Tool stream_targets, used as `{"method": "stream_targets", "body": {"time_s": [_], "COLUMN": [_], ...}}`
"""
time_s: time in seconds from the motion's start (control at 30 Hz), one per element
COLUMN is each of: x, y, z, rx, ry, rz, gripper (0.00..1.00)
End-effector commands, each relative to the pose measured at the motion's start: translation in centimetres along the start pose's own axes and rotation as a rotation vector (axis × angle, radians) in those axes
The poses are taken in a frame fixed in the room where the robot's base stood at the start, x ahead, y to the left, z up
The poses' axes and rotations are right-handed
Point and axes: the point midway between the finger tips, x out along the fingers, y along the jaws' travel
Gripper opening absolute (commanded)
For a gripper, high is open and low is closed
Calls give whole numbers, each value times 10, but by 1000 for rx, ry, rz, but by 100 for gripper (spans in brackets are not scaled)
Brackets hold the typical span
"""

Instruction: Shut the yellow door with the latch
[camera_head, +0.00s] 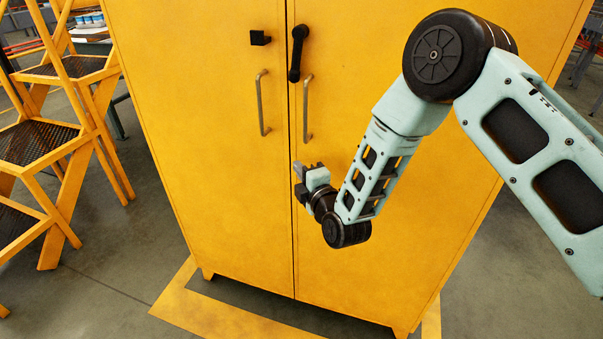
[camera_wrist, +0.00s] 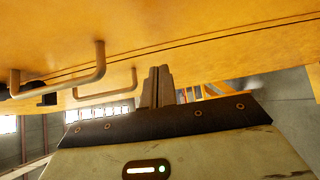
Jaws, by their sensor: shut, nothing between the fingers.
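The yellow cabinet has a left door (camera_head: 205,130) and a right door (camera_head: 400,240), with only a narrow dark seam between them. I cannot tell if they are fully flush. A black latch lever (camera_head: 295,60) hangs downward on the right door, beside the seam. A black catch block (camera_head: 260,38) sits on the left door; the lever is apart from it. Each door has a bar handle, left (camera_head: 263,103) and right (camera_head: 307,108). My gripper (camera_head: 299,182) is shut and empty, below the right handle near the seam. Its fingers show in the wrist view (camera_wrist: 157,88).
A yellow step ladder (camera_head: 60,140) stands to the left of the cabinet. Yellow floor marking (camera_head: 215,318) runs around the cabinet's base. The bar handles (camera_wrist: 75,85) stand out from the doors between my gripper and the latch. The floor at the front left is clear.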

Motion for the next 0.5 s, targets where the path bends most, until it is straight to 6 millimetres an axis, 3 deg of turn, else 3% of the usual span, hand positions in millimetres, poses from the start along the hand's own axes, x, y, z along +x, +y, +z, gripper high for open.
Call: {"method": "stream_targets", "body": {"time_s": [0.5], "x": [-65], "y": [-4], "z": [-2], "rx": [1], "ry": [6], "rz": [-6], "gripper": [0]}}
